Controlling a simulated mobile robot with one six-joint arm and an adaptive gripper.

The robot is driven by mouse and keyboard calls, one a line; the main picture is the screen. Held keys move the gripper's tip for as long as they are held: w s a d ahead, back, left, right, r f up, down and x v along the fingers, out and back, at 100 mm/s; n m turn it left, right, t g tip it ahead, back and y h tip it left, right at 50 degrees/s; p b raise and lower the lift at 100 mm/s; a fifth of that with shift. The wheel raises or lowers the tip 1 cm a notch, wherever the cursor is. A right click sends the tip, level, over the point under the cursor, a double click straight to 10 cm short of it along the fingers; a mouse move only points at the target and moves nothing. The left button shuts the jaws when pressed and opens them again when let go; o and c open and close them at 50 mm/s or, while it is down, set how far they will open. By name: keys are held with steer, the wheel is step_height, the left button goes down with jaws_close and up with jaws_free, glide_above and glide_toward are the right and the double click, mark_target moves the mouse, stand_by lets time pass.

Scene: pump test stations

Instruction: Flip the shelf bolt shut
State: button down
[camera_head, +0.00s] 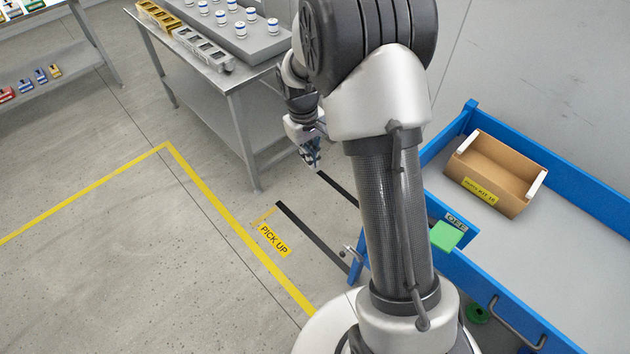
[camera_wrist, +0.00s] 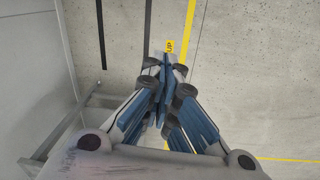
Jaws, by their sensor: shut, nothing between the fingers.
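No shelf bolt can be made out for certain in either view. A small silver metal fitting (camera_head: 347,252) shows at the left edge of the blue cart (camera_head: 545,160), partly behind my arm; I cannot tell whether it is the bolt or how it is set. My gripper (camera_head: 312,160) hangs over the floor in front of the grey table, apart from the cart. In the wrist view its blue fingers (camera_wrist: 164,65) meet at the tips and hold nothing. Floor lies beyond them.
The grey table (camera_head: 232,85) with a lower shelf carries a tray of white cylinders. A cardboard box (camera_head: 478,192) and a green block (camera_head: 446,235) are on the cart. A yellow PICK UP label (camera_head: 273,238) and yellow lines mark the floor, which is open at left.

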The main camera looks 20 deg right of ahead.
steer(key=s+d+f+g, duration=0.1)
steer(key=f, duration=1.4)
steer(key=s+d+f+n+g, duration=0.1)
steer(key=d+f, duration=0.1)
steer(key=f, duration=1.3)
steer(key=shift+d+f+n+g+b, duration=0.15)
steer(key=shift+f+n+g+b, duration=0.15)
steer(key=shift+f, duration=0.05)
steer(key=shift+s, duration=0.15)
steer(key=s+d+f+b, duration=0.2)
steer(key=s+f+b, duration=0.2)
steer(key=f, duration=0.6)
steer(key=shift+s+f, duration=0.35)
steer(key=shift+s, duration=0.45)
